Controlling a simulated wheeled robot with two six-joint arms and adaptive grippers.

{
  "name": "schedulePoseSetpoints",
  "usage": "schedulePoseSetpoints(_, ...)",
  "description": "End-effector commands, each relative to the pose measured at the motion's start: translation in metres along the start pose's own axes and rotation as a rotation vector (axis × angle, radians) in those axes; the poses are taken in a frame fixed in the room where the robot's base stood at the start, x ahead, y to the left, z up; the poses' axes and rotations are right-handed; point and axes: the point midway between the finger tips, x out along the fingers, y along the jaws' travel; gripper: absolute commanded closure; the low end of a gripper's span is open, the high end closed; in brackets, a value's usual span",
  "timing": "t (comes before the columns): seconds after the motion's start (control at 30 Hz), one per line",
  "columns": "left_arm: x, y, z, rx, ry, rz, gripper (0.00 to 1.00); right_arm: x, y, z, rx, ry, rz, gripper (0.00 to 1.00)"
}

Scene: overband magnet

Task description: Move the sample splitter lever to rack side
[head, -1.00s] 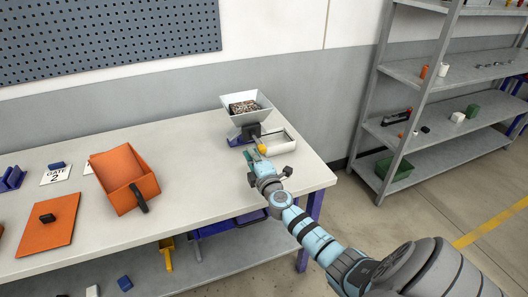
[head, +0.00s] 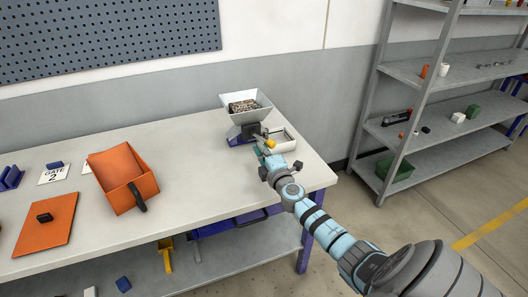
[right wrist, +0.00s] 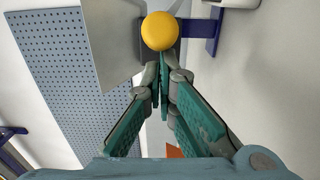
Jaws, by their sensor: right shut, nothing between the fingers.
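The sample splitter (head: 241,118) stands near the right end of the bench, a pale hopper filled with dark and light grains. Its lever ends in a yellow knob (head: 271,143), which points toward the right, the shelf rack's side. My right gripper (head: 259,151) is shut and empty, just in front of and slightly left of the knob. In the right wrist view the knob (right wrist: 160,31) sits just beyond the closed fingertips (right wrist: 163,60); I cannot tell whether they touch. My left gripper is not in view.
A pale tray (head: 283,141) lies right of the splitter. An orange scoop-like bin (head: 122,178) and an orange plate (head: 46,225) with a black handle lie on the left of the bench. A grey shelf rack (head: 415,75) stands at right. The bench between bin and splitter is clear.

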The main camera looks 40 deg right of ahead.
Motion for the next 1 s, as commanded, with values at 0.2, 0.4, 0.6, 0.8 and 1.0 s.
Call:
schedulePoseSetpoints(0.2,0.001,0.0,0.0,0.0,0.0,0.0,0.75,0.0,0.0,0.002,0.0,0.0,0.0,1.0)
schedulePoseSetpoints(0.4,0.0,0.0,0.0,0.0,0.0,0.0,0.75,0.0,0.0,-0.001,0.001,0.001,0.0,1.0)
schedulePoseSetpoints(0.6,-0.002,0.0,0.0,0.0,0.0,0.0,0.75,0.0,0.0,-0.01,0.0,0.001,0.0,1.0)
schedulePoseSetpoints(0.8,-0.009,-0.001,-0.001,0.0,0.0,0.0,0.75,-0.02,0.001,-0.01,-0.001,0.002,-0.002,1.0)
schedulePoseSetpoints(1.0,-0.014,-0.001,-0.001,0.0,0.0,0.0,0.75,-0.051,0.0,-0.01,-0.001,0.002,-0.002,1.0)
